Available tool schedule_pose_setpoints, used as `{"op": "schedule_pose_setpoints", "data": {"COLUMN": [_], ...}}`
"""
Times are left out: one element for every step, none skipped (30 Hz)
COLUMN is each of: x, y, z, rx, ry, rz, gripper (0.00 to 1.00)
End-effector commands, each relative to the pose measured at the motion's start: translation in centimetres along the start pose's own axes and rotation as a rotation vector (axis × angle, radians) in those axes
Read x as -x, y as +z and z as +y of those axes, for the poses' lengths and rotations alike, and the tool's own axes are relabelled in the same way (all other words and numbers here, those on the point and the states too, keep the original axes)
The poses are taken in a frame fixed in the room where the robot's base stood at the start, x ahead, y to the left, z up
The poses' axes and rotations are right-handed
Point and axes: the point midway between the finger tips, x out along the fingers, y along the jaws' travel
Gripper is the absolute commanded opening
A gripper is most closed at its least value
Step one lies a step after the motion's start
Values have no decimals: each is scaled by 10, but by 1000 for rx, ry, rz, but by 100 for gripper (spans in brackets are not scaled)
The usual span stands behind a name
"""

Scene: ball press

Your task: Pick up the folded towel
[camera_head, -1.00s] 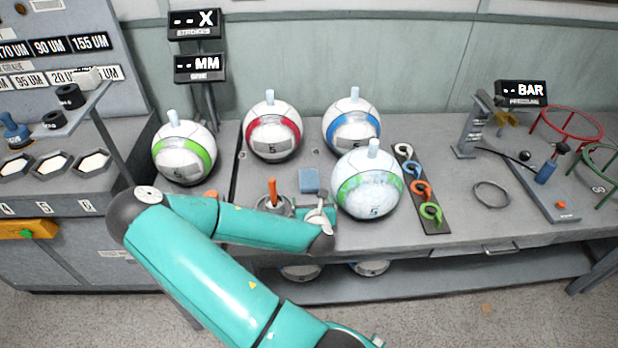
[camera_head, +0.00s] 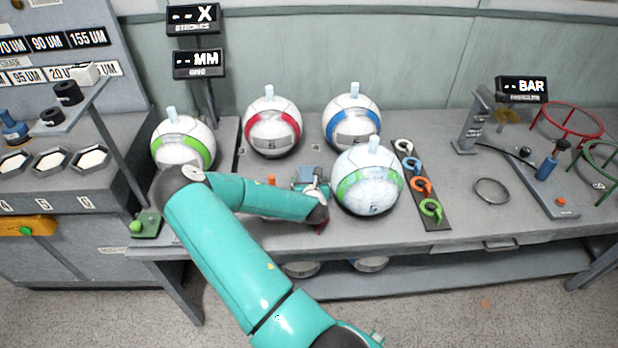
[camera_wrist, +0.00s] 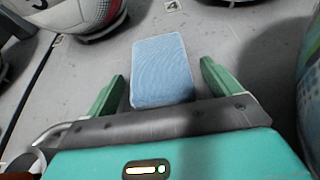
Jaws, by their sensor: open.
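The folded towel (camera_wrist: 161,62) is a flat light-blue rectangle on the grey workbench. In the wrist view it lies between the tips of my gripper's two green fingers (camera_wrist: 162,78), with a gap on each side. Its near end reaches close to the gripper's dark front edge. In the head view only part of the towel (camera_head: 309,171) shows, just beyond my gripper (camera_head: 312,186), which is open and empty. My arm partly hides the bench there.
A white ball with a green patchy band (camera_head: 368,182) stands close to the right of my gripper. Red-banded (camera_head: 273,128) and blue-banded (camera_head: 351,122) balls stand behind the towel. A dark strip with coloured hooks (camera_head: 420,185) lies further right.

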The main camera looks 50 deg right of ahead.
Motion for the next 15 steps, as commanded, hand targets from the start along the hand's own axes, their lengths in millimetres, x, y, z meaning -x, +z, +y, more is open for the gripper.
{"op": "schedule_pose_setpoints", "data": {"x": [-3, -4, -4, -4, -4, -4, -4, -4, -4, -3, -3, -3, -3, -3, -3], "y": [0, 0, 0, 0, 0, 0, 0, 0, 0, 0, 0, 0, 0, 0, 0], "z": [-1, -1, 0, 0, 0, 0, 0, 0, 0, 0, 0, 0, 0, 0, 0], "rx": [0, 0, 0, 1, 1, 1, 1, 1, 0, 0, 0, 0, 0, 0, 0], "ry": [-1, -1, 0, 0, 0, 0, 0, 0, 0, 0, 0, 0, 0, 0, 0], "rz": [0, 0, 0, 0, 0, 0, 0, 0, 0, 0, 0, 0, 0, 0, 0], "gripper": [89, 89, 89, 89, 89, 89, 89, 87, 79, 73, 68, 60, 54, 48, 41]}}
